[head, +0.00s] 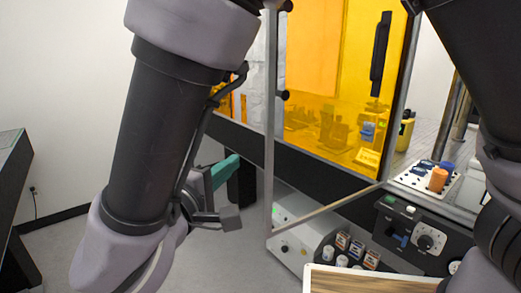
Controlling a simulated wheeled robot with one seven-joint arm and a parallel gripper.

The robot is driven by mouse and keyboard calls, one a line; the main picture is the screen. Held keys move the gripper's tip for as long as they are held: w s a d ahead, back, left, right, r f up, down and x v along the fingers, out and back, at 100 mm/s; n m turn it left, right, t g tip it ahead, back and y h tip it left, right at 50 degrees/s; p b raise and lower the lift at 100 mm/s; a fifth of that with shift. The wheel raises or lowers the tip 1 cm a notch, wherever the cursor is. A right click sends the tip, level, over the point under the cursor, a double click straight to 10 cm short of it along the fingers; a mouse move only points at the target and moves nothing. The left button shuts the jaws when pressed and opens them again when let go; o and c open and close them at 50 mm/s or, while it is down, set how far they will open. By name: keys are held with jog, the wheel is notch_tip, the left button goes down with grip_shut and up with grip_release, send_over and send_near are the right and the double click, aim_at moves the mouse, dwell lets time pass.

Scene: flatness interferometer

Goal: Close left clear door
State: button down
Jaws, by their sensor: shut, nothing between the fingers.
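The left clear door is a see-through panel in a thin metal frame (269,170). It stands swung out from the enclosure, its lower rail slanting up to the right. My gripper (236,162) is partly hidden behind my arm, left of the door frame. Its teal fingers look shut and empty, apart from the frame in the picture.
Amber panels (312,45) cover the bench. Below the door are a white instrument (291,247), small labelled bottles (343,240) and a black control box (412,237). A white rack (415,182) holds orange and blue items. Open floor lies left.

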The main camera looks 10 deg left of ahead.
jog(key=w+d, duration=0.2)
jog(key=w, duration=0.8)
jog(key=shift+s+d+f, duration=0.1)
jog(key=shift+s+d, duration=0.4)
jog(key=shift+s, duration=0.35)
jog(key=shift+s+d, duration=0.45)
jog(key=shift+s, duration=0.4)
